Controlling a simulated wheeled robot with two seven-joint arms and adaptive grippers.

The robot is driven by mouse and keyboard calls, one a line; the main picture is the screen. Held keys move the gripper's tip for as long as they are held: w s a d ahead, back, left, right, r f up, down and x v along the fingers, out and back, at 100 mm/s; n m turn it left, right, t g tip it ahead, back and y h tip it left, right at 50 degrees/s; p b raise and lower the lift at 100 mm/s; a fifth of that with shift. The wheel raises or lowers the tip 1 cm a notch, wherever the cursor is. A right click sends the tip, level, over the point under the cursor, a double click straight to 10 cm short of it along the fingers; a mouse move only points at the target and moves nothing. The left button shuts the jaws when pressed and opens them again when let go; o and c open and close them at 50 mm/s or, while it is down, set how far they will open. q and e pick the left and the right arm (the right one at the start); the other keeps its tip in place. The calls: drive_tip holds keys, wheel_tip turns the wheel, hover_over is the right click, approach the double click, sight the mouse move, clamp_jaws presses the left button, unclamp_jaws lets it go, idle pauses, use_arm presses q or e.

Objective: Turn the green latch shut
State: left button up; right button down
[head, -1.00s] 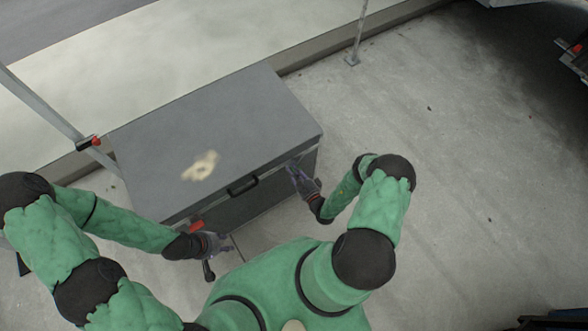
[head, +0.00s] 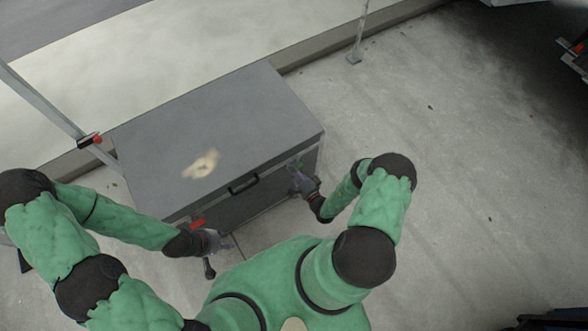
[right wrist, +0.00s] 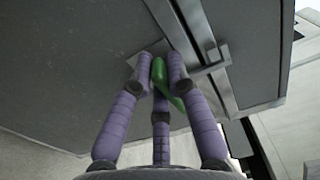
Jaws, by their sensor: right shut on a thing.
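The grey case (head: 220,125) stands on the ground with its lid down and a black handle (head: 243,184) on its front. The green latch (head: 298,166) is at the front right of the case, partly hidden by my right gripper. In the right wrist view the green latch (right wrist: 166,82) lies between the purple fingers of my right gripper (right wrist: 160,78), which is shut on it beside the metal strip. My left gripper (head: 213,241) is by the front left of the case, just below a red latch (head: 197,224); its fingers are too small to read.
A metal post (head: 45,100) with a red and black clamp (head: 89,140) stands at the left, and a thinner post (head: 358,35) behind. The concrete floor (head: 480,180) at the right is mostly clear.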

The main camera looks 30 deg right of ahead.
idle(0.4)
drive_tip(key=c, duration=1.2)
unclamp_jaws()
drive_tip(key=s, duration=1.2)
drive_tip(key=shift+d, duration=0.45)
